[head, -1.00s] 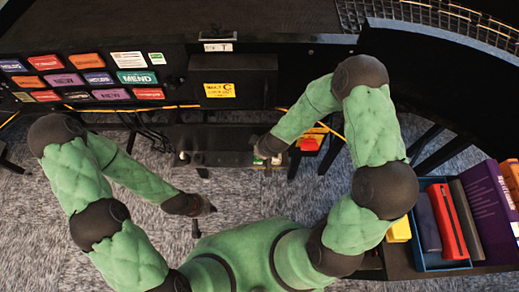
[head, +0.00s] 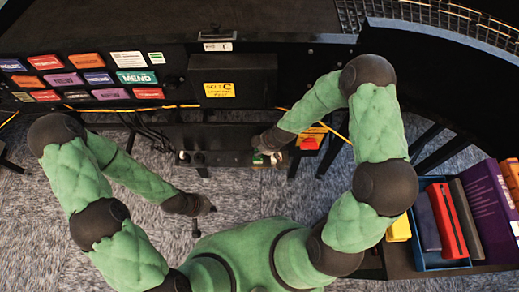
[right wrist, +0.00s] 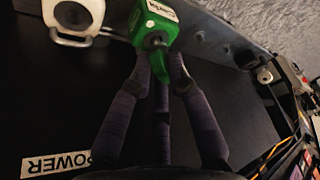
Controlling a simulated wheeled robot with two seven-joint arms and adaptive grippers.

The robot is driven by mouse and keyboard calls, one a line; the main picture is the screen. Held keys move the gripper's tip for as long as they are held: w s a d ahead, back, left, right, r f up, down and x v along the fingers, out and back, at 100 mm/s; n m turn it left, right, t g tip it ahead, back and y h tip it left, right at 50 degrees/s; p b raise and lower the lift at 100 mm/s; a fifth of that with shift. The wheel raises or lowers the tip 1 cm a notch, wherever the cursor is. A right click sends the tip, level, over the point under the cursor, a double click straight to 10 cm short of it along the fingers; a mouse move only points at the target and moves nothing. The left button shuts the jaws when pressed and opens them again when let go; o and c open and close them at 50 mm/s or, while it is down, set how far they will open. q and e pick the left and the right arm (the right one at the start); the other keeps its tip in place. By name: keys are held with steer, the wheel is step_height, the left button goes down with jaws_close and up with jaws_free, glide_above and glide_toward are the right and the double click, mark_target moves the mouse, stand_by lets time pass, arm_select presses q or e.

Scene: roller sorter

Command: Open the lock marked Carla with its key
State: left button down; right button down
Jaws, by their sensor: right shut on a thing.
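The green lock marked Carla (right wrist: 160,22) hangs at the top of the right wrist view, with a dark round keyhole part facing me. In the head view, a small green patch of it (head: 258,159) shows beside my right gripper (head: 264,147). In the right wrist view, the fingertips of my right gripper (right wrist: 161,68) are close together just below the keyhole. They are shut on the key, which is mostly hidden, so I cannot tell how far in it sits. My left gripper (head: 206,209) hangs low in front of my body, away from the lock; its jaws are too small to read.
A white lock (right wrist: 75,14) with a metal shackle hangs left of the green one. A label reading POWER (right wrist: 56,163) is on the dark panel. A yellow sign (head: 219,90) is on the box behind. A blue bin (head: 444,264) stands at right.

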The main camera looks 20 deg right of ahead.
steer(key=shift+r, duration=0.15)
steer(key=shift+r+p, duration=2.4)
steer(key=shift+p, duration=0.35)
steer(key=shift+a, duration=0.1)
steer(key=a+r+m+h, duration=0.1)
steer(key=a+r+m, duration=0.2)
steer(key=r, duration=0.4)
steer(key=a+r+m+t+h, duration=0.1)
steer(key=a+r+m+h, duration=0.1)
steer(key=r+m, duration=0.4)
steer(key=shift+w+a+r, duration=0.35)
steer(key=shift+w+a, duration=0.05)
steer(key=shift+a, duration=0.3)
